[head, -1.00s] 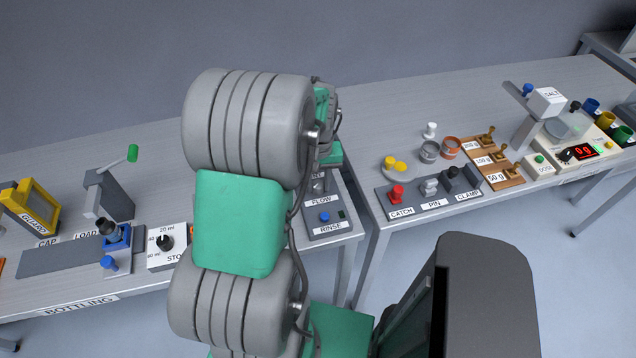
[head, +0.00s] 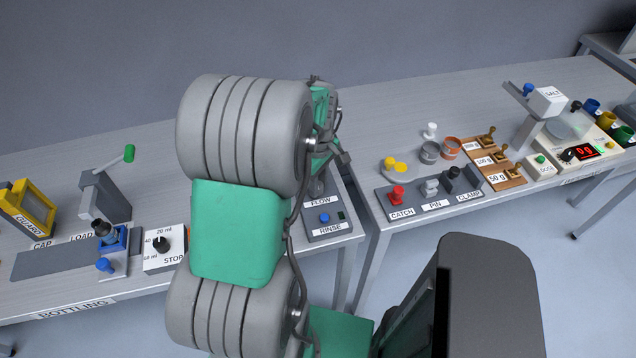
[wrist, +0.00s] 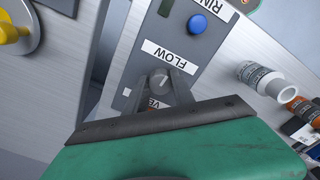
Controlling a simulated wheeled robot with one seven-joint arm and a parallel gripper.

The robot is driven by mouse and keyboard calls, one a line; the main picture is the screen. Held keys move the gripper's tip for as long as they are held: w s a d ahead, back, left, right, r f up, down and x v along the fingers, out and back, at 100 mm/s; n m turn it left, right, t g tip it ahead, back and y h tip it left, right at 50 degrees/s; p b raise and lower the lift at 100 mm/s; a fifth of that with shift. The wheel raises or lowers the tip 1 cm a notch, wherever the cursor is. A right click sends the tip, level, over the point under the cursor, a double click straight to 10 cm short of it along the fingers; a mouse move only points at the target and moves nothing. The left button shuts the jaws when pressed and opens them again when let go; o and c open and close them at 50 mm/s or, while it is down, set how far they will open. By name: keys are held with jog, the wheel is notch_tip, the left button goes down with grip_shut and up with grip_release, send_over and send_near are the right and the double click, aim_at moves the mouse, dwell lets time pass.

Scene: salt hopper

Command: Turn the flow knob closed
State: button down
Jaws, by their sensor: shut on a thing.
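The flow knob (wrist: 161,80) is a small round grey knob with a light pointer line, just below the FLOW label (wrist: 169,57) in the wrist view. It sits on a grey panel (wrist: 138,76). My gripper (wrist: 160,86) is over the panel with its dark fingers on both sides of the knob, shut on it. In the head view the FLOW label (head: 320,201) shows, and my arm hides most of the panel behind it. The knob itself cannot be made out clearly there.
A blue RINSE button (head: 324,218) is near the knob on the same panel; it also shows in the wrist view (wrist: 198,23). A CATCH, PIN and CLAMP panel (head: 415,208) stands to the right. Grey and orange containers (wrist: 266,79) lie right in the wrist view.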

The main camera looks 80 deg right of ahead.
jog(key=shift+n, duration=0.7)
jog(key=c, duration=1.1)
grip_release()
jog(key=shift+o, duration=0.2)
notch_tip(320, 180, up, 8)
jog(key=shift+f+b, duration=0.1)
jog(key=shift+b, duration=0.45)
jog(key=shift+w, duration=0.1)
